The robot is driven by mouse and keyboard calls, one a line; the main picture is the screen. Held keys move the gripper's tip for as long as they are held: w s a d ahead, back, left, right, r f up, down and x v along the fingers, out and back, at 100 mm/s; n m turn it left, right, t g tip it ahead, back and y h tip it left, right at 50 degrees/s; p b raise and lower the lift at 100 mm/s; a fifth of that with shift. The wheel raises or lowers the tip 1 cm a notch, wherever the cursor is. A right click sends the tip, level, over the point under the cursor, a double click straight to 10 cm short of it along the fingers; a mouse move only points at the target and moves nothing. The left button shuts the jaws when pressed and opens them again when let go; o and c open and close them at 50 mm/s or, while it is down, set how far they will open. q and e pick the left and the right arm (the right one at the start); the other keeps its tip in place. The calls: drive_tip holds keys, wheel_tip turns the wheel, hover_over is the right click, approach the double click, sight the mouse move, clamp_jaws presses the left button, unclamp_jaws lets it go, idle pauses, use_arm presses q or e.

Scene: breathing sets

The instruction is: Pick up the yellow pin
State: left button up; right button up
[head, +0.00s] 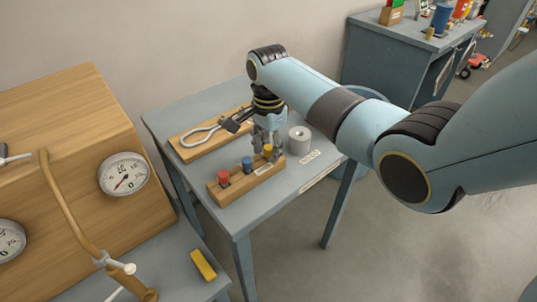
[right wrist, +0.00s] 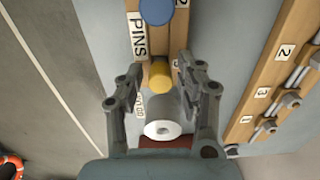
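The yellow pin (head: 268,149) stands in the right end of a wooden pin block (head: 232,193) on the small table, beside a blue pin (head: 246,163) and a red pin (head: 223,177). In the right wrist view the yellow pin (right wrist: 160,75) lies between the fingertips of my right gripper (right wrist: 159,82), with gaps on both sides. My right gripper (head: 268,152) is over the right end of the block, open, and its fingers partly hide the pin in the head view. My left gripper is not in view.
A grey-white roll (head: 299,140) stands just right of my right gripper. A wooden rack (head: 190,148) with a metal tool lies behind the block. A wooden box with gauges (head: 90,165) is at left. The table's front right is clear.

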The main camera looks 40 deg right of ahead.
sight(268, 146)
clamp_jaws()
drive_tip(key=shift+r, duration=0.6)
wheel_tip(268, 146, up, 3)
drive_tip(key=shift+w+f, duration=0.1)
drive_tip(key=shift+f, duration=0.1)
drive_tip(key=s+d+r+b, duration=0.1)
drive_tip(key=s+d+r, duration=0.15)
drive_tip(key=d, duration=0.35)
drive_tip(key=s+d+r, duration=0.1)
drive_tip(key=d+r, duration=0.3)
drive_tip(key=d, duration=0.1)
drive_tip(key=w+p, duration=0.4)
drive_tip(key=p, duration=0.4)
drive_tip(key=shift+w+r+p, duration=0.1)
drive_tip(key=shift+p, duration=0.2)
